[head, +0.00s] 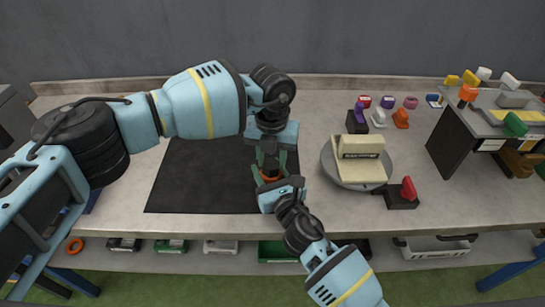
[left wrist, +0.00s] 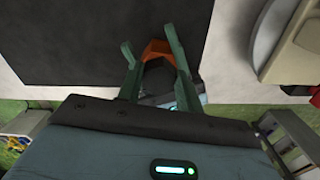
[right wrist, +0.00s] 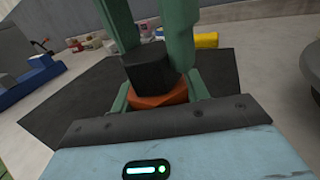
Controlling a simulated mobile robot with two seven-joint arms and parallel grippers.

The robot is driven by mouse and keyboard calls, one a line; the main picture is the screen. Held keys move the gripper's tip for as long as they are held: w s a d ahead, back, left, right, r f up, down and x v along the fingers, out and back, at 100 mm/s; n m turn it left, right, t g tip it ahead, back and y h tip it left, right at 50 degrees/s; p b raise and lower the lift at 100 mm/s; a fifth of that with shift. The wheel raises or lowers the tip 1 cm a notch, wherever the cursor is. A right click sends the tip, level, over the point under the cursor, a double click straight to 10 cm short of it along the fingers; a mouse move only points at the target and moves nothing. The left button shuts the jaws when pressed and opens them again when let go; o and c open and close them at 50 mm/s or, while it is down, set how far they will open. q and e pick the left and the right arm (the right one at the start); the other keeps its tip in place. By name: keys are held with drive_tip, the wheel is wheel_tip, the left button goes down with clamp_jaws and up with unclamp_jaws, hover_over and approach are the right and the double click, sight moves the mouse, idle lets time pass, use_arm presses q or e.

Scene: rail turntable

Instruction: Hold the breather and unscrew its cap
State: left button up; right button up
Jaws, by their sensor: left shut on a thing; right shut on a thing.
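The breather (head: 271,177) has an orange lower body and a black upper part, its cap. It is held upright between my two grippers near the right edge of the dark mat. In the right wrist view the black cap (right wrist: 148,67) sits on the orange body (right wrist: 158,100). My left gripper (head: 270,163) comes from above, its green fingers shut on the black cap. My right gripper (head: 272,180) comes from the front, shut on the orange body. In the left wrist view the orange part (left wrist: 155,48) shows between the left fingers. The join between cap and body is partly hidden.
The dark mat (head: 190,185) is clear to the left. To the right stand a round turntable (head: 330,160) bearing a cream block, a black-and-red switch (head: 402,195), several small coloured parts and a dark shelf unit (head: 452,143). Bins line a lower shelf in front.

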use_arm(q)
drive_tip(key=shift+f+n, duration=0.15)
drive_tip(key=shift+n, duration=0.35)
drive_tip(key=o, duration=1.1)
drive_tip(key=shift+o, duration=0.4)
drive_tip(key=shift+r, duration=2.15)
